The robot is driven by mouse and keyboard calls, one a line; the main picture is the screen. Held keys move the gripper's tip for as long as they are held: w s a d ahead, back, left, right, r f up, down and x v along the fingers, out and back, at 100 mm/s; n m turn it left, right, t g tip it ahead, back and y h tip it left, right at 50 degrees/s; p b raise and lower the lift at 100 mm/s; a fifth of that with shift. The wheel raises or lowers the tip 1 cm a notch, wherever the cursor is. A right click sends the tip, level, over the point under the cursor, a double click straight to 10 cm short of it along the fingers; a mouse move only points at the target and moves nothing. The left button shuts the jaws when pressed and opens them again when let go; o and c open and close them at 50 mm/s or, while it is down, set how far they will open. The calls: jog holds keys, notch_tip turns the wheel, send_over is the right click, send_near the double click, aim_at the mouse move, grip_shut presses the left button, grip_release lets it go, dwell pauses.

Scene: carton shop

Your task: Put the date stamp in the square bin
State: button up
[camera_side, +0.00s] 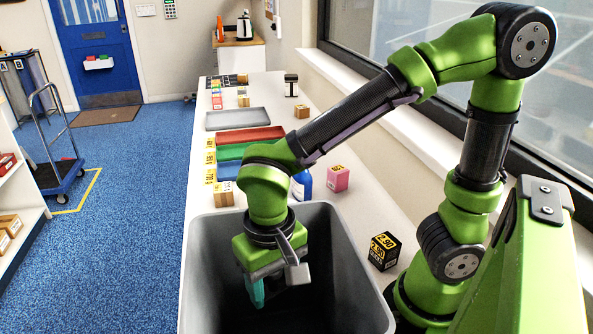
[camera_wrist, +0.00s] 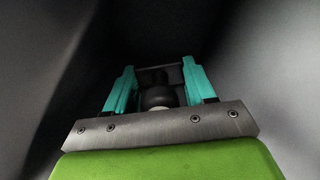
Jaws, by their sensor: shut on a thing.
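The square bin (camera_side: 196,262) is a large, deep grey bin with an open top, at the near end of the white table. My gripper (camera_side: 274,286) points down inside it, below the rim, with its fingers apart from the walls. In the wrist view, my gripper (camera_wrist: 158,82) has teal fingers on both sides of the date stamp (camera_wrist: 158,97), a dark thing with a rounded knob. The fingers are shut on it. In the side view the stamp is mostly hidden by the gripper. The bin's floor is dark.
A black box with yellow print (camera_side: 384,251) stands right of the bin. A pink box (camera_side: 338,178), a blue bottle (camera_side: 302,185) and a small carton (camera_side: 223,194) stand behind it. Grey (camera_side: 236,118), red (camera_side: 240,136) and green (camera_side: 232,153) trays lie farther back.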

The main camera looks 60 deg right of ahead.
aim_at(276, 328)
notch_tip(276, 328, down, 13)
jog(key=shift+r, duration=0.1)
dwell(0.4)
jog(key=o, duration=1)
jog(key=shift+o, duration=0.2)
notch_tip(276, 328, up, 12)
